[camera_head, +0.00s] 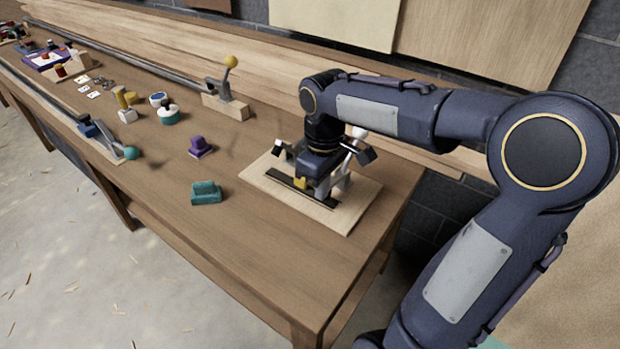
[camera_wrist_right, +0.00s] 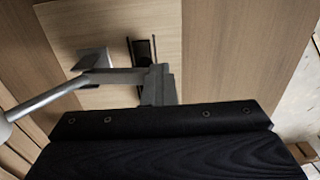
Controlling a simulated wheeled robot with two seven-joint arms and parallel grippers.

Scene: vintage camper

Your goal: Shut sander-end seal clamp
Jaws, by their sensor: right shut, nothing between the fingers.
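A pale wooden board (camera_head: 345,218) lies on the bench with a dark strip (camera_head: 300,190) across it. Grey clamp parts (camera_head: 342,182) stand on it beside my right gripper, and a white knob (camera_head: 360,132) shows just behind the gripper. My right gripper (camera_head: 308,184) points down over the board, shut and empty. It hides much of the clamp, and I cannot tell whether it touches it. In the right wrist view, a grey lever (camera_wrist_right: 105,77) with a pale round knob (camera_wrist_right: 5,128) reaches left above the board (camera_wrist_right: 90,25). My left gripper is not in view.
A yellow-knobbed clamp (camera_head: 228,88) stands at the bench's back, and a teal-knobbed one (camera_head: 118,148) at its front edge. A teal block (camera_head: 205,193) and a purple block (camera_head: 200,147) lie left of the board. The bench's near right part (camera_head: 290,265) is clear.

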